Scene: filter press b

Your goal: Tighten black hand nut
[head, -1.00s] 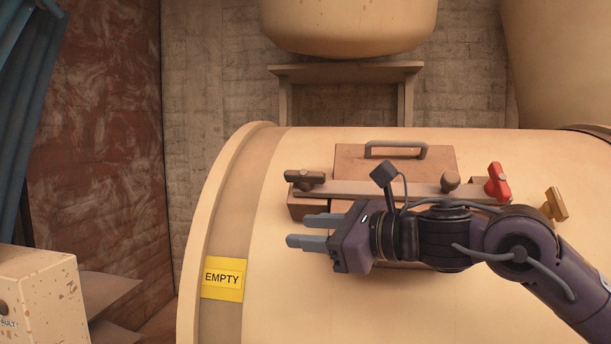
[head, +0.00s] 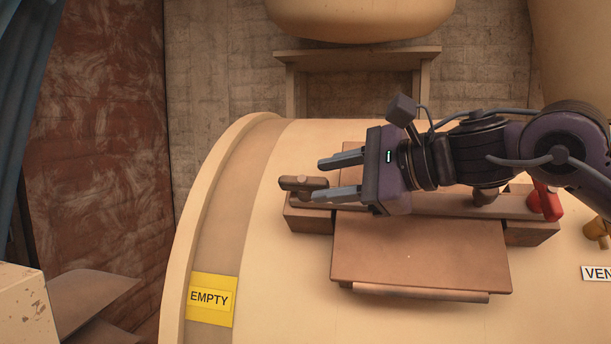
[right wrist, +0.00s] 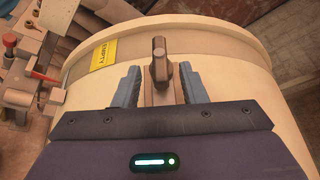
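The dark hand nut (head: 303,184) sits at the left end of the brown clamp bar on top of the cream drum. My right gripper (head: 328,178) comes in from the right, open, with its two grey fingers pointing left toward the nut. In the right wrist view the nut (right wrist: 159,62) stands just ahead of and between the open fingers (right wrist: 160,78). No contact with it shows. My left gripper is in neither view.
The clamp bar (head: 440,204) lies across a brown hatch plate (head: 420,255) with a handle. A yellow EMPTY label (head: 211,298) is on the drum (head: 270,260). Space left of the nut is clear.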

